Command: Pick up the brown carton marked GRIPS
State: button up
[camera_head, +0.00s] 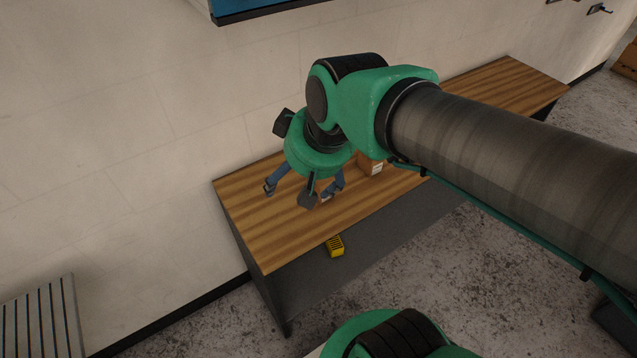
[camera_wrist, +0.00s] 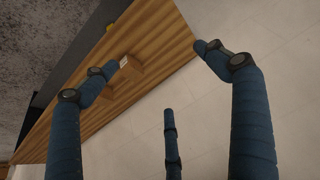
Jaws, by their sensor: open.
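One carton (camera_head: 371,166) with a white label stands to the right of my gripper in the head view. The word GRIPS is not legible on either. My gripper (camera_head: 305,191) is open and empty above the bench, its fingers (camera_wrist: 157,60) spread wide.
The wooden bench (camera_head: 245,205) stands along the pale wall (camera_head: 130,120). A yellow item (camera_head: 335,246) sits lower, by the bench's front. A slatted grey piece (camera_head: 42,318) is at lower left. The bench top's left end is clear.

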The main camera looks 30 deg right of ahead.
jog(key=w+d+f, duration=0.8)
jog(key=w+f, duration=0.1)
jog(key=w, duration=0.1)
send_near(323, 181)
jog(key=w+d, duration=0.2)
jog(key=shift+s+g, duration=0.15)
jog(key=shift+g, duration=0.15)
jog(key=shift+a+f, duration=0.1)
jog(key=shift+b+x, duration=0.45)
jog(key=shift+x, duration=3.8)
jog(key=shift+b+x, duration=0.5)
jog(key=shift+x, duration=2.1)
jog(key=shift+s, duration=0.1)
